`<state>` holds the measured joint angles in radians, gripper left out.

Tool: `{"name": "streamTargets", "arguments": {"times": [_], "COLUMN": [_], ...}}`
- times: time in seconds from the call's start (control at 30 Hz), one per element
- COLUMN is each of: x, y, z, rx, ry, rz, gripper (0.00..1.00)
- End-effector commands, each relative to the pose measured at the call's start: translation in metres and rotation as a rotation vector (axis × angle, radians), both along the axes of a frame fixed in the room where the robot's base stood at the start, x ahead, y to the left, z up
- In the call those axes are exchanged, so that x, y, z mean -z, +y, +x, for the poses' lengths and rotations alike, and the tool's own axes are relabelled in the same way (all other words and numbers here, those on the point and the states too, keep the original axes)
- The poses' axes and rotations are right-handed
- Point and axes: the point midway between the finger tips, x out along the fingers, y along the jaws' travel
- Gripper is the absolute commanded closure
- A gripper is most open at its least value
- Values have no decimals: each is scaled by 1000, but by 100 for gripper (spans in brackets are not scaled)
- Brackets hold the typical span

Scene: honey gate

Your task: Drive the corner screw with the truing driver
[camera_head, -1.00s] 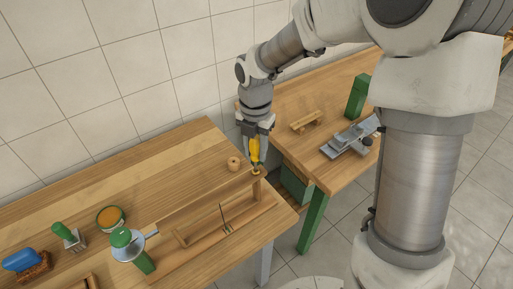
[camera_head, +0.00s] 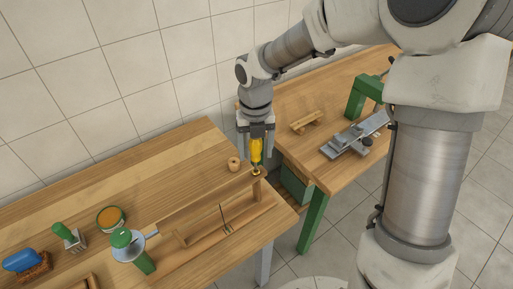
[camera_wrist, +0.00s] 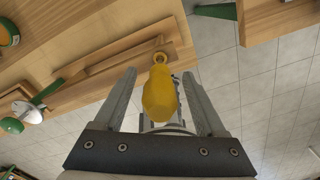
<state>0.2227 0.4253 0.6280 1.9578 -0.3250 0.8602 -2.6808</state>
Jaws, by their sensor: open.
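The truing driver (camera_head: 256,147) has a yellow handle and stands roughly upright, its lower end at the right corner of the wooden frame (camera_head: 205,205). A small brass-coloured ring (camera_head: 256,172) shows at its foot. The corner screw itself cannot be made out there. My gripper (camera_head: 256,155) is open around the driver, one finger on each side. In the wrist view the driver's handle (camera_wrist: 159,95) lies between the spread fingers of my gripper (camera_wrist: 160,74), with gaps on both sides.
A small wooden cylinder (camera_head: 234,163) stands just left of the driver. A green-topped tool (camera_head: 122,240), an orange-filled bowl (camera_head: 110,217), a green-handled brush (camera_head: 68,236) and a blue-backed brush (camera_head: 24,262) are at left. A second table (camera_head: 290,105) holds a metal device (camera_head: 355,138).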

Motion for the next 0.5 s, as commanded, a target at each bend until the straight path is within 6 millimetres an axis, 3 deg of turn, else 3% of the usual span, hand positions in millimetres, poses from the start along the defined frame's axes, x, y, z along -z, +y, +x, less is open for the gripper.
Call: {"name": "streamTargets", "arguments": {"times": [0.5], "x": [-49], "y": [0], "z": [0], "rx": [1], "ry": [0], "rz": [0], "gripper": [27]}}
